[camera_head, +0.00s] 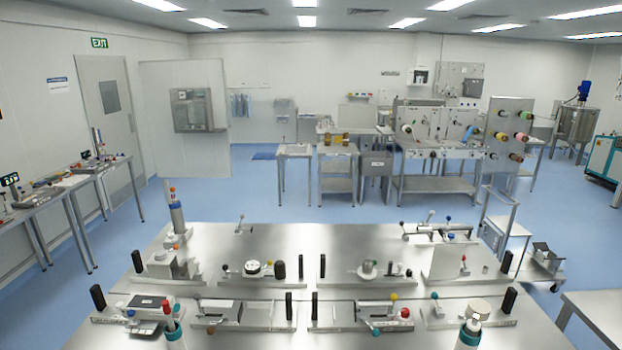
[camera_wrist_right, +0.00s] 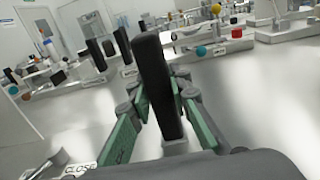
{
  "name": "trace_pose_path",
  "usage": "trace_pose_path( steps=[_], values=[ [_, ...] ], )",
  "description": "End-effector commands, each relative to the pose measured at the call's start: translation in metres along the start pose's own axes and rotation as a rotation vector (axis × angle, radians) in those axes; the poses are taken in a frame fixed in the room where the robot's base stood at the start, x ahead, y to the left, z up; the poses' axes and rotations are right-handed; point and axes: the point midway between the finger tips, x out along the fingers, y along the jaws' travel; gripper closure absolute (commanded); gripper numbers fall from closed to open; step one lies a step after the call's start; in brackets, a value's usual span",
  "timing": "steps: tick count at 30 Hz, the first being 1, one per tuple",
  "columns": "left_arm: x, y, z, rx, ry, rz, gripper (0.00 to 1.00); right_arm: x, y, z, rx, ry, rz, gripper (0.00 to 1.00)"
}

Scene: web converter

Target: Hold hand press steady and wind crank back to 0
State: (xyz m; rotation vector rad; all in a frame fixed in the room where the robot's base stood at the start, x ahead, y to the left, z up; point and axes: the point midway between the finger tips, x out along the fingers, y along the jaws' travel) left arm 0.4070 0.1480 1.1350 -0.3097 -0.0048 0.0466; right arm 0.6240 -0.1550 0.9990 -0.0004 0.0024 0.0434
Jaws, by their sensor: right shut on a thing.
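Several small metal bench devices with black upright handles and coloured ball knobs stand on the steel bench (camera_head: 250,240) in the head view. I cannot tell from the picture which one is the hand press, and no crank scale or 0 mark is readable. In the right wrist view my right gripper (camera_wrist_right: 160,115), with green fingers, is shut on an upright black handle (camera_wrist_right: 157,80). The handle rises from a small base (camera_wrist_right: 180,146) on the bench. The fingers lie on both sides of it. My left gripper does not show in either view.
A side table (camera_head: 600,315) is at the right. Blue floor (camera_head: 330,207) lies open behind the bench.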

Motion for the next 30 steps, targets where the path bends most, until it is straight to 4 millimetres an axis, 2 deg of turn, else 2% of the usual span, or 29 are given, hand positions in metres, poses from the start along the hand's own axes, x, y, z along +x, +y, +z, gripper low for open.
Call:
trace_pose_path(
  steps=[1, 2, 10, 21, 26, 30],
  values=[
    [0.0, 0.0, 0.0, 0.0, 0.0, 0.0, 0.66, -0.001, -0.003, -0.005, -0.001, 0.008, -0.004, 1.0],
    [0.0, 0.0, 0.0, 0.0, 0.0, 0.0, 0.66, -0.001, -0.003, -0.005, -0.001, 0.008, -0.004, 0.81],
    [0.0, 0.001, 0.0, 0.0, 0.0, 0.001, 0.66, 0.0, -0.001, -0.001, -0.001, 0.001, -0.002, 0.63],
    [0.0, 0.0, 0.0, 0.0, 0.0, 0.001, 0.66, -0.004, 0.0, 0.0, 0.0, -0.001, -0.001, 0.62],
    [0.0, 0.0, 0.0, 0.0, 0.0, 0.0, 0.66, -0.028, -0.001, 0.0, 0.0, 0.001, 0.0, 0.62],
    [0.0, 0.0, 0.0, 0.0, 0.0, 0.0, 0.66, -0.058, -0.001, -0.001, 0.0, 0.001, -0.002, 0.62]
  ],
)
